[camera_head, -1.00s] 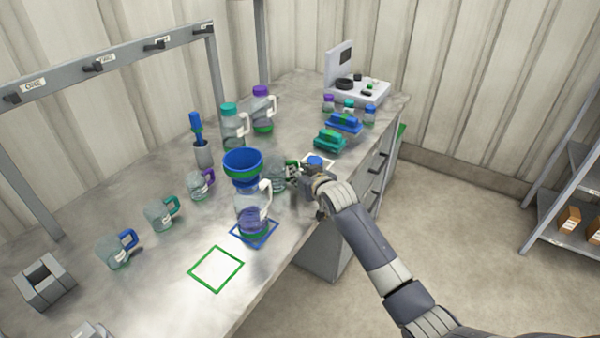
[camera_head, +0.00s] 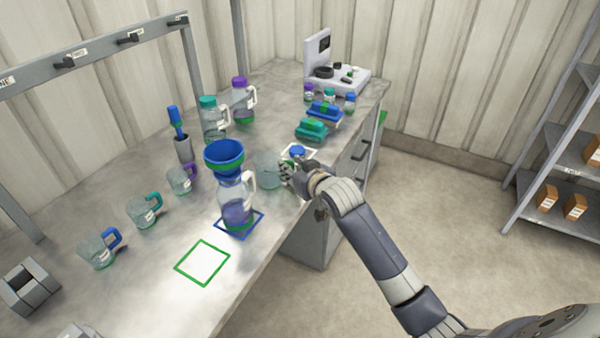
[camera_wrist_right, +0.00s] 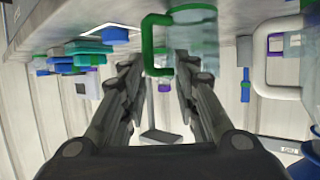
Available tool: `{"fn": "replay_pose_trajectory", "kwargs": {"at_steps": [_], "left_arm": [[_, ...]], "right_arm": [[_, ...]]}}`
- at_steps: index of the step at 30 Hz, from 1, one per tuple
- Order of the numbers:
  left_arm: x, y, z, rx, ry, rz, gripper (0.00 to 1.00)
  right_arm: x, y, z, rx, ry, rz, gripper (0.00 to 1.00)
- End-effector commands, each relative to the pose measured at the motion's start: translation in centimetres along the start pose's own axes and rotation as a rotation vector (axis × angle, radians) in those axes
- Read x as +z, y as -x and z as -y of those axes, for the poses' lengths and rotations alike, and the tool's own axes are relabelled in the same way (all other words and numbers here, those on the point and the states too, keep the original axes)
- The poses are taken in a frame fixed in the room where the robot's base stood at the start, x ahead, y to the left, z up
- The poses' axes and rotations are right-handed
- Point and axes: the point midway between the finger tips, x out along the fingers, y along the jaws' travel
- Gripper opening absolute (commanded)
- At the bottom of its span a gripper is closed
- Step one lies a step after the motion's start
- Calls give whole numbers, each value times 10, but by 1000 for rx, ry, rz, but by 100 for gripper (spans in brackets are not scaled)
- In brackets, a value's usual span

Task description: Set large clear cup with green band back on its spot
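The large clear cup (camera_head: 267,169) stands on the bench, right of the blue-funnelled pitcher. Its green handle (camera_wrist_right: 155,45) shows in the right wrist view, with the clear cup body (camera_wrist_right: 197,38) beside it. My right gripper (camera_head: 287,178) is at the handle side of the cup and hides most of the handle in the head view. In the wrist view the fingers of my right gripper (camera_wrist_right: 160,75) are apart, with the handle between or just beyond the tips; contact cannot be told. An empty green square outline (camera_head: 181,264) lies on the bench front. My left gripper is not in view.
The pitcher (camera_head: 236,210) with its blue funnel (camera_head: 224,157) stands on a blue square, close left of the cup. A blue-capped item (camera_head: 297,151) is just behind the gripper. Smaller cups (camera_head: 145,212) line the left. Bench around the green outline is clear.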

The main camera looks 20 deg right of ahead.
Motion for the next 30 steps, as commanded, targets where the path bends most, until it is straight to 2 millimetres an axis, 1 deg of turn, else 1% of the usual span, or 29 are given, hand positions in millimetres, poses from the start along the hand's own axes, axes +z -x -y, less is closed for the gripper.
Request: {"fn": "replay_pose_trajectory", "kwargs": {"at_steps": [1,3,9,10,13,14,16,17,20,21,23,24,26,27,29,30], "left_arm": [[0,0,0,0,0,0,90],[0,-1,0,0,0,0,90],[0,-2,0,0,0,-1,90],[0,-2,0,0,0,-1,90],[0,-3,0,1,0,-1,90],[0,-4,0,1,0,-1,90],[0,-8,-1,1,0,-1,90],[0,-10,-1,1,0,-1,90],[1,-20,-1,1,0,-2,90],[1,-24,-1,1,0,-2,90],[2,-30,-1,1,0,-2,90],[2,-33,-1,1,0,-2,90],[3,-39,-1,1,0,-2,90],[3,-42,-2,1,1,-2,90],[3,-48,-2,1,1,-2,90],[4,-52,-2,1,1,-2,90]], "right_arm": [[1,8,0,-1,1,-1,28],[1,18,0,-1,1,0,28],[0,37,0,0,1,0,28],[0,39,0,0,1,0,26],[1,42,-4,9,25,-8,3],[2,42,-7,17,47,-16,0],[3,41,-20,50,146,-45,0],[3,40,-27,71,208,-64,0],[2,41,-55,159,499,-139,0],[1,42,-66,200,642,-171,0],[-1,46,-79,261,868,-215,0],[-2,48,-85,298,1020,-240,0],[-3,53,-91,352,1253,-278,0],[-2,56,-93,386,1409,-301,0],[1,60,-92,432,1647,-336,0],[4,63,-90,460,1806,-362,0]]}}
